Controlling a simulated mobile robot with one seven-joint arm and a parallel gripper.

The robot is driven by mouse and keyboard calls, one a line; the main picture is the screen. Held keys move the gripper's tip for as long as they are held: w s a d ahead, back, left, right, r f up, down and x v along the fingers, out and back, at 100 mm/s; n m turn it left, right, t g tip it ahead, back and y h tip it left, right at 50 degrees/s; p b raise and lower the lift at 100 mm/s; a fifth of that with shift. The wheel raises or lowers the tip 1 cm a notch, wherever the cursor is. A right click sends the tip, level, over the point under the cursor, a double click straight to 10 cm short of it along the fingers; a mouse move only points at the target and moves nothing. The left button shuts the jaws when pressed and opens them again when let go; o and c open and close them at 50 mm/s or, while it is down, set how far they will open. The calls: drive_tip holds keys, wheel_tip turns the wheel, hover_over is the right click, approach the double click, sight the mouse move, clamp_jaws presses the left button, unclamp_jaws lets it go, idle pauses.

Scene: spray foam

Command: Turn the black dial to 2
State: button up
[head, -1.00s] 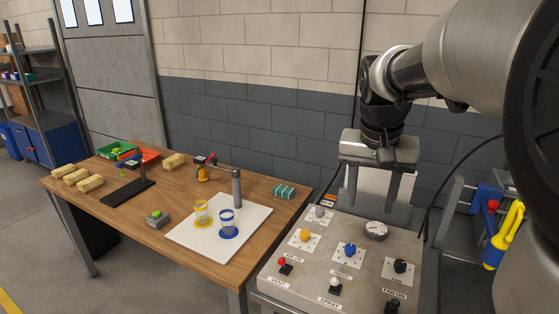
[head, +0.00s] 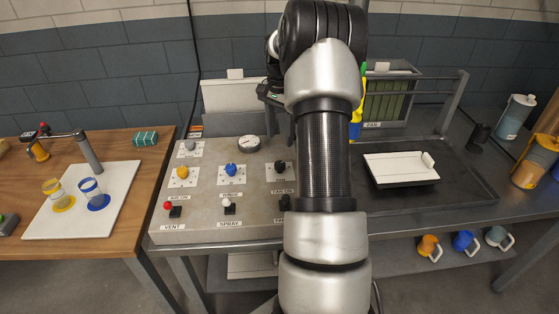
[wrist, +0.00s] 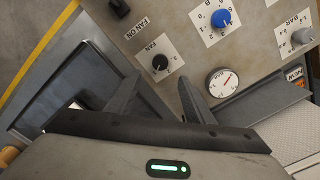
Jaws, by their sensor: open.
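The black dial (head: 280,167) is a round knob on a white plate labelled FAN on the grey control panel (head: 205,152). In the head view my arm partly covers its right side. In the wrist view the black dial (wrist: 160,62) shows clearly, with a white pointer mark; the scale numbers are too small to read. My gripper (wrist: 157,86) is open and empty, its two fingers apart, with the dial seen just beyond the gap between them. The fingers do not appear to touch the dial. In the head view my arm hides the fingers.
A blue dial (head: 231,170), a yellow dial (head: 182,172) and a round gauge (head: 248,143) share the panel. Red (head: 169,206) and white (head: 228,205) levers stand along its front. A black FAN ON switch (wrist: 119,7) is near the dial. A dark tray (head: 455,185) lies right.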

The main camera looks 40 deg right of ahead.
sight(280, 163)
wheel_tip(280, 163, down, 11)
drive_tip(key=shift+r, duration=0.15)
drive_tip(key=c, duration=1)
drive_tip(key=shift+c, duration=0.2)
drive_tip(key=shift+n, duration=0.5)
drive_tip(key=n, duration=0.4)
drive_tip(key=shift+n, duration=0.3)
drive_tip(key=n, duration=0.6)
